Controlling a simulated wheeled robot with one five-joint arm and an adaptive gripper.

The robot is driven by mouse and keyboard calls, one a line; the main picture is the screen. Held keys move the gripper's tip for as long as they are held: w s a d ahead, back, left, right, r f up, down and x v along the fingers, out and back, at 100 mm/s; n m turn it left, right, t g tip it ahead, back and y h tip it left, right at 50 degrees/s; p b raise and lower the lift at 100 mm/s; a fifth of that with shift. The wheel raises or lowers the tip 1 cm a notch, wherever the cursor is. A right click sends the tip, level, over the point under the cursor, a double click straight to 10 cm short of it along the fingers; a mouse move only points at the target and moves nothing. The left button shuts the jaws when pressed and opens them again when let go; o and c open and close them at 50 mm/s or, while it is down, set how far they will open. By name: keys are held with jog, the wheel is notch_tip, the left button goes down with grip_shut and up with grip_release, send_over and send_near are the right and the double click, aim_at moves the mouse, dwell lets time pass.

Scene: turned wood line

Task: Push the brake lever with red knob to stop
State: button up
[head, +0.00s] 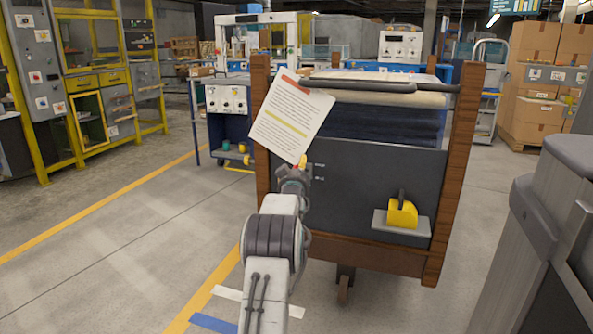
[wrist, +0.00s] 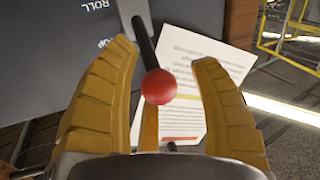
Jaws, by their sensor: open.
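The brake lever (wrist: 143,40) is a black rod with a round red knob (wrist: 158,87) at its end. In the wrist view the knob is between the two yellow fingers of my gripper (wrist: 165,58), which are open with a gap on each side. Contact with the knob cannot be told. The dark cart panel (wrist: 60,50) carries the label "ROLL" and a second label, partly hidden, ending in "OP". In the head view my gripper (head: 296,172) is at the left of the cart panel (head: 360,180), and the lever is mostly hidden there.
A paper sheet (head: 291,118) hangs at the cart's left wooden post (head: 262,185), just above my gripper. A yellow block (head: 403,214) sits on a small grey ledge at the panel's lower right. A grey machine (head: 550,240) stands at the right. Floor at left is clear.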

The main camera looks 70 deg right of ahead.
grip_shut()
jog(key=shift+d+r+y+p, duration=0.15)
jog(key=shift+r+y+p, duration=0.25)
jog(key=shift+r+p, duration=0.4)
jog(key=shift+d+r, duration=0.15)
jog(key=shift+d, duration=0.05)
grip_release()
jog(key=shift+a, duration=0.1)
dwell(0.3)
jog(key=v, duration=1.1)
jog(key=shift+a, duration=0.4)
dwell(0.6)
